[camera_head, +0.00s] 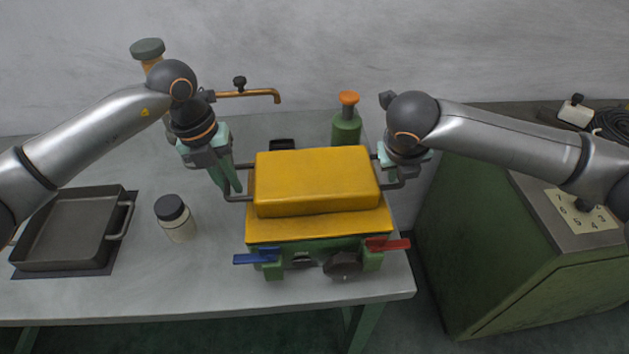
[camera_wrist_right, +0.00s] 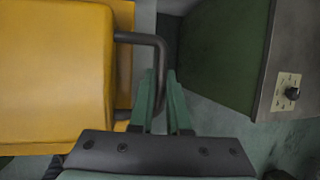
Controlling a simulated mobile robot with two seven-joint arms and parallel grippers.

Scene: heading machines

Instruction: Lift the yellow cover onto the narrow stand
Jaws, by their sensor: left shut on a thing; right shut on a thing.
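The yellow cover (camera_head: 316,178) is a box-shaped lid with a dark bar handle on each side. It is over a yellow-topped green stand (camera_head: 318,228) on the table; I cannot tell whether it touches the top. My left gripper (camera_head: 234,190) is shut on the left handle. My right gripper (camera_head: 393,178) is shut on the right handle. In the right wrist view, the right gripper's fingers (camera_wrist_right: 160,100) straddle the dark handle (camera_wrist_right: 150,40) beside the cover (camera_wrist_right: 55,75). The stand's far side is hidden behind the cover.
A blue lever (camera_head: 256,257), a red lever (camera_head: 388,244) and a dark round knob (camera_head: 342,265) are at the stand's front. A grey tray (camera_head: 68,230) and a dark-lidded jar (camera_head: 175,218) are left. A green bottle (camera_head: 346,125) stands behind; a green cabinet (camera_head: 480,230) is right.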

